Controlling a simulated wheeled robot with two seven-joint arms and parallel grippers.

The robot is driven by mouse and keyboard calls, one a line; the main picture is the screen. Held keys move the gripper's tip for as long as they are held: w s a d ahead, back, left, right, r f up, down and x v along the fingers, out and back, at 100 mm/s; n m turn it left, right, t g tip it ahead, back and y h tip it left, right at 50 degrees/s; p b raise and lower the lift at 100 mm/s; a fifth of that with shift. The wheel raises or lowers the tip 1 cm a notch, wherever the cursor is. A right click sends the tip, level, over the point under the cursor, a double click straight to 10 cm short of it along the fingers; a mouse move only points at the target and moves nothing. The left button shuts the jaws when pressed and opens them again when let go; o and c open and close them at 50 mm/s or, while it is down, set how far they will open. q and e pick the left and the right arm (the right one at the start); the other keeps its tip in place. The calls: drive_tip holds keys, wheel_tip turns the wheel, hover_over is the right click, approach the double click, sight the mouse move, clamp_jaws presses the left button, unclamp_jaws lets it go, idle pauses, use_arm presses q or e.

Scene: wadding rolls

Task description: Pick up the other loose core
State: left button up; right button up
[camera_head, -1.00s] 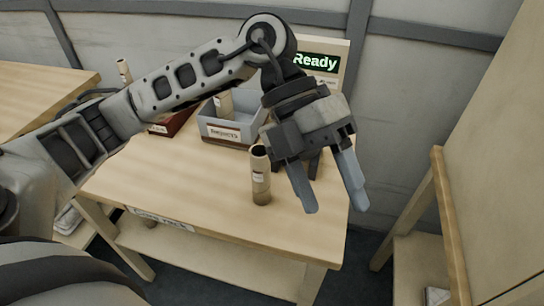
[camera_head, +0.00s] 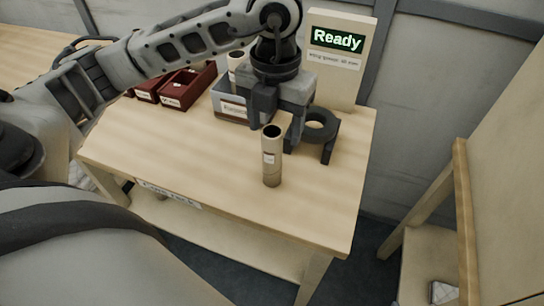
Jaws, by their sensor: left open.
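A loose tan cardboard core (camera_head: 272,165) with a white label stands upright on the wooden table, near its front right. My left gripper (camera_head: 279,118) hangs just behind and above this core, open, with nothing seen in it. Its fingertips are hard to make out against the dark parts behind. Another core (camera_head: 237,62) stands in the labelled grey bin (camera_head: 231,107), partly hidden by my left arm and gripper. My right gripper is out of view.
A dark ring on a stand (camera_head: 320,126) is right of the gripper, before a panel with a "Ready" screen (camera_head: 337,40). Red bins (camera_head: 183,92) stand at the back left. The table's (camera_head: 225,165) front is clear. A wooden frame (camera_head: 463,205) stands at right.

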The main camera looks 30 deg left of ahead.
sight(272, 145)
use_arm(q)
drive_tip(key=shift+s+a+f+p, duration=0.1)
drive_tip(key=shift+f+p, duration=0.1)
drive_tip(key=shift+f, duration=1.2)
drive_tip(key=shift+a+f+p, duration=0.1)
drive_tip(key=shift+f+p, duration=0.05)
drive_tip(key=shift+f, duration=1.2)
drive_tip(key=c, duration=1.1)
